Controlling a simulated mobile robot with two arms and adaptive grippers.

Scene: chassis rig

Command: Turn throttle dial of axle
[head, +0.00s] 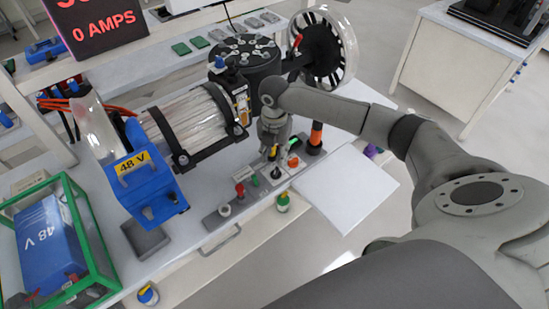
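The axle rig stands on the bench, with a silver cylinder (190,126) and a clear-rimmed wheel (346,45). A grey control strip (228,211) runs along the bench's front edge. It carries a red button, a green button and a dark knob (276,173) on a pale plate, which looks like the throttle dial. My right gripper (274,152) points down just above and behind this knob. Its fingers are small and partly blurred into the panel, so I cannot tell whether they touch the knob or are open. My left gripper is out of view.
A blue 48 V box (150,180) stands left of the cylinder. A green-framed crate (88,230) holds a blue battery (48,247). A display (97,22) reads 0 AMPS. An orange-and-black post (315,138) stands close right of my gripper. A white board (347,190) lies clear at right.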

